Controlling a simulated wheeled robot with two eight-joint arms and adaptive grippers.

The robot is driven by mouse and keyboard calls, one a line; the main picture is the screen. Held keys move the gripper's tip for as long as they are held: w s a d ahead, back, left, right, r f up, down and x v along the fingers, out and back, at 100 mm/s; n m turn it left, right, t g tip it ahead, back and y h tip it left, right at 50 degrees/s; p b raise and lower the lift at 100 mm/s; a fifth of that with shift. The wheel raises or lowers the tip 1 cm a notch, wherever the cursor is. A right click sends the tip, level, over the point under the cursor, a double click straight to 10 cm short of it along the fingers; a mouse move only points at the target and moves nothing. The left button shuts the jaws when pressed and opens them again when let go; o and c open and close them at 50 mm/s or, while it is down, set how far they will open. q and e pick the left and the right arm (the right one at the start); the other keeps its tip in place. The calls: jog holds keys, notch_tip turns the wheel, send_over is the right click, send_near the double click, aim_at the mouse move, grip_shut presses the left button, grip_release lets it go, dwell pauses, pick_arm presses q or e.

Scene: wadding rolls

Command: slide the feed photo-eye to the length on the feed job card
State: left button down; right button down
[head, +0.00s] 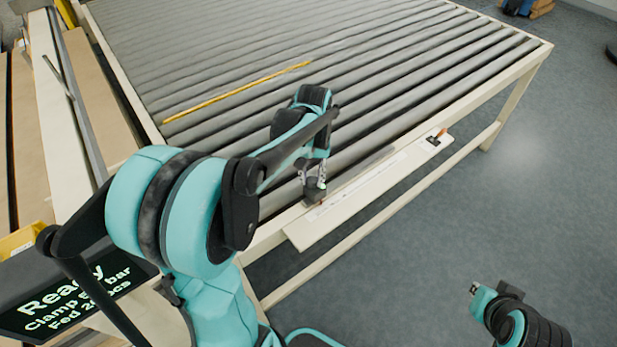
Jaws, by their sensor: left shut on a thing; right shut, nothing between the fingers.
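My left gripper (314,184) is at the front edge of the roller table, over a pale scale board (365,185). It is shut on a small dark block (316,196), apparently the feed photo-eye, which sits at the board's left part. The fingers hide much of the block, and the scale marks are too small to read. A black piece with an orange part (437,138) sits at the board's right end. My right gripper (474,289) is at the lower right, shut and empty, away from the table. I cannot make out a feed job card.
The roller table (535,47) fills the upper middle, with a yellow strip (240,92) lying across its rollers. A dark display (75,300) at lower left reads "Ready", with partly hidden lines below. Open grey floor (530,180) lies to the right.

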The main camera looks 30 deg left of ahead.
pick_arm(q)
jog(key=w+d, duration=0.1)
jog(key=w, duration=0.3)
jog(key=w+d+p, duration=0.1)
jog(key=w+d, duration=0.1)
jog(key=w, duration=0.2)
jog(key=w+d, duration=0.2)
jog(key=w, duration=0.3)
jog(key=shift+d, duration=0.2)
jog(key=c, duration=1.2)
grip_release()
notch_tip(320, 180, up, 12)
